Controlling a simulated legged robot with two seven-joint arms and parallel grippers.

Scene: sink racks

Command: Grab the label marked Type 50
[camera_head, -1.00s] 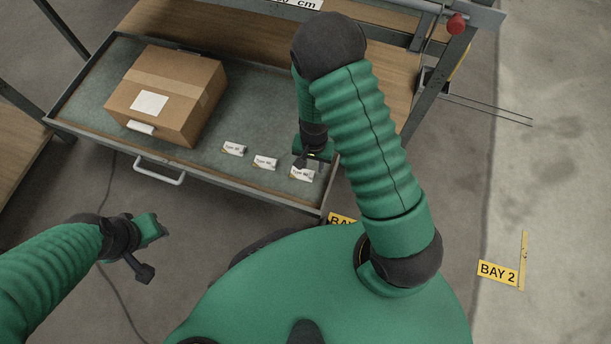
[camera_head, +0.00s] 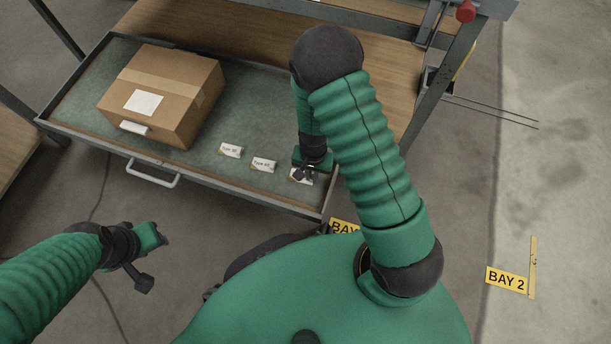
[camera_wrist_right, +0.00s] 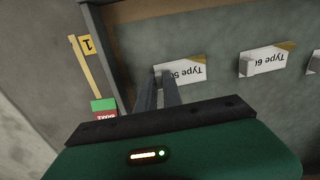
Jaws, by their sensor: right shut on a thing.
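Three white labels lie in a row in the open drawer (camera_head: 100,133). The rightmost label (camera_head: 296,179) is partly covered by my right gripper (camera_head: 308,172). In the right wrist view this label (camera_wrist_right: 188,71) appears upside down and reads "Type 5", with its last character unclear. My right gripper (camera_wrist_right: 166,80) is shut on a raised tab at the label's end. The middle label (camera_head: 263,165) reads Type 60 in the wrist view (camera_wrist_right: 266,59). The left label (camera_head: 231,150) is too small to read surely. My left gripper (camera_head: 150,258) hangs empty in front of the drawer; its jaws are unclear.
A cardboard box (camera_head: 165,90) stands in the drawer's left part. The drawer handle (camera_head: 153,175) juts out in front. A wooden worktop (camera_head: 230,45) lies behind the drawer, and a metal post (camera_head: 440,85) stands to the right.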

